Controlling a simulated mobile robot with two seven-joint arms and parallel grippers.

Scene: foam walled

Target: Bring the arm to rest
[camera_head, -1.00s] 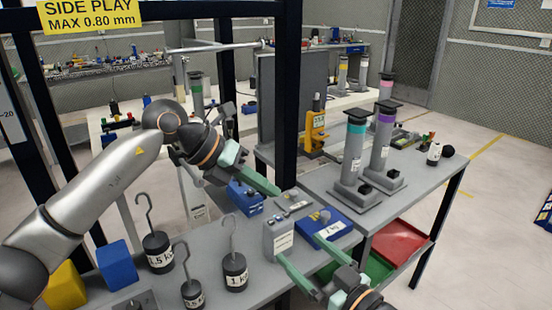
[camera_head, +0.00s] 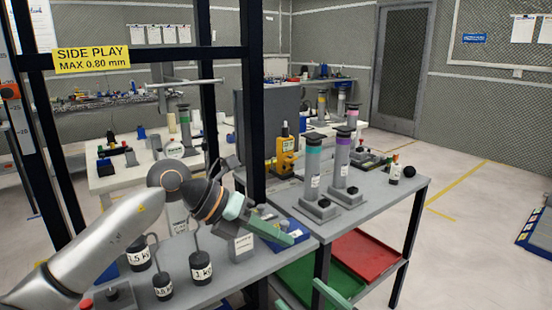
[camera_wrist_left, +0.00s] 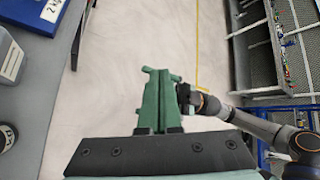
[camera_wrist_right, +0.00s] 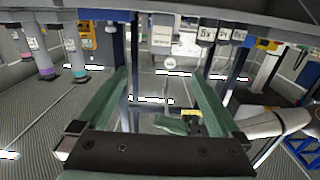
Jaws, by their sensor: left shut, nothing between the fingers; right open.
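My left gripper (camera_head: 275,231) is shut and empty, with its green fingers together. In the head view it overlaps the blue box (camera_head: 291,234) by the grey labelled block (camera_head: 242,247); contact cannot be told. The left wrist view shows its closed fingers (camera_wrist_left: 156,98) over pale floor, right of the table edge. My right gripper (camera_head: 332,293) is low at the bottom edge of the head view, partly cut off. The right wrist view shows its two fingers (camera_wrist_right: 158,90) wide apart with nothing held between them.
Hooked weights (camera_head: 202,268) stand on the grey table, left of the block. Posts with teal (camera_head: 314,165) and purple bands stand further right. A red tray (camera_head: 367,253) and a green tray (camera_head: 318,280) lie below the tabletop. A black upright (camera_head: 252,130) stands behind the left gripper. Floor at right is open.

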